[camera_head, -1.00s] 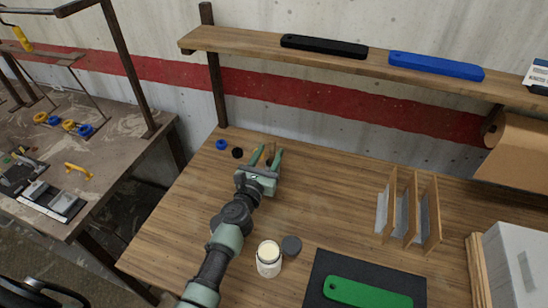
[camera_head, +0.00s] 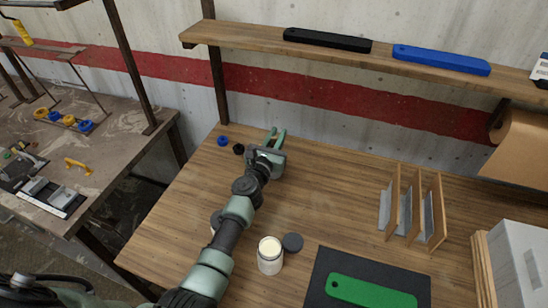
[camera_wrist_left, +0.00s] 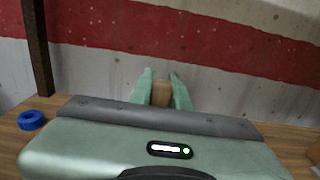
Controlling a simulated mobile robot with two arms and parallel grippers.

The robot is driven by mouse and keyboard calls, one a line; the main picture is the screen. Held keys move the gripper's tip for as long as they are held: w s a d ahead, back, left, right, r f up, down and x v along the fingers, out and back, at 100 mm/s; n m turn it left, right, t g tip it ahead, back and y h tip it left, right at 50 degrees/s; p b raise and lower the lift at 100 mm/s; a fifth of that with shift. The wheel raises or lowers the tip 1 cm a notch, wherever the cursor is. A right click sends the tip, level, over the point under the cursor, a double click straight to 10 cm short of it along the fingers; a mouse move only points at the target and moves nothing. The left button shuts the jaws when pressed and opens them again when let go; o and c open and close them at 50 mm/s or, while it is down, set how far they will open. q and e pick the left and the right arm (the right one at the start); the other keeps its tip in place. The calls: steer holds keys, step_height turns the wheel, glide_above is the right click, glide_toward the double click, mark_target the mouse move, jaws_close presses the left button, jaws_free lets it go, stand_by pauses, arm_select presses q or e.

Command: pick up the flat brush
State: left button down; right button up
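My left gripper (camera_head: 276,137) reaches over the back left of the wooden bench, its fingers pointing toward the wall. In the left wrist view, a brown block-like piece (camera_wrist_left: 161,93) fills the gap between the two green fingertips (camera_wrist_left: 161,88). It looks like part of the flat brush, and the fingers appear shut on it. The rest of the brush is hidden by the gripper body, and I cannot tell whether it touches the bench. My right gripper is not in view.
A blue ring (camera_head: 222,140) and a black one (camera_head: 238,149) lie left of the gripper. A divider rack (camera_head: 412,210) and green bar (camera_head: 370,291) are right. A shelf (camera_head: 260,42) hangs above.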

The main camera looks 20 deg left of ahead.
arm_select(q)
step_height(320, 180, up, 20)
steer(key=p, duration=1)
stand_by(1.6)
